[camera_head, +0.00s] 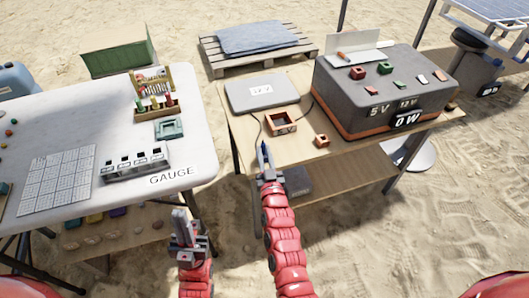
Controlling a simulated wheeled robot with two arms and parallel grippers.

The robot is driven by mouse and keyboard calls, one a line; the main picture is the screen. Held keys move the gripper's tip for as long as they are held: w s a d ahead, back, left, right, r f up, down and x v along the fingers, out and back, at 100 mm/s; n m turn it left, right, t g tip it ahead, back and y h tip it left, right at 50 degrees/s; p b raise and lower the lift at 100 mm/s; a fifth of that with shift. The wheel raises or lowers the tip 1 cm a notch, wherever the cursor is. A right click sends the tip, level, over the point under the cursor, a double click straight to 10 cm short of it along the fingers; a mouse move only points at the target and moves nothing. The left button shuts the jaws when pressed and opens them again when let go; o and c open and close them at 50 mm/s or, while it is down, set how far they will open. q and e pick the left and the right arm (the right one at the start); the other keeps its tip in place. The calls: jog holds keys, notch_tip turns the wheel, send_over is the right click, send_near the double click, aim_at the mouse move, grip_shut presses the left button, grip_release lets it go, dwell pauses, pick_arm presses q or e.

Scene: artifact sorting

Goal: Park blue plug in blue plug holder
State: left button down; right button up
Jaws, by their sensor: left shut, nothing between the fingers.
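My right gripper (264,169) is at the front left edge of the wooden table. It looks shut on a slim dark blue piece, which I take to be the blue plug (263,152). A thin dark cable runs up from there towards the grey 12V pad. My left gripper (183,222) is shut and empty, low in front of the white table. A small open wooden box (281,129) and a smaller orange-brown holder (321,141) stand on the wooden table, just beyond and right of my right gripper. I cannot make out a blue holder.
A grey power box (385,95) with red and green sockets fills the right of the wooden table (240,128). The grey 12V pad (262,93) lies behind the wooden box. The white table (110,200) at left carries a gauge block (135,163) and a tool rack (155,105).

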jog(key=o, duration=0.4)
jog(key=shift+o, duration=0.2)
jog(key=shift+s, duration=0.1)
jog(key=s+d+f, duration=0.1)
jog(key=s+d, duration=0.1)
jog(key=s, duration=1.5)
jog(key=shift+d+f+p, duration=0.2)
jog(key=shift+d+p, duration=0.1)
jog(key=shift+d, duration=0.05)
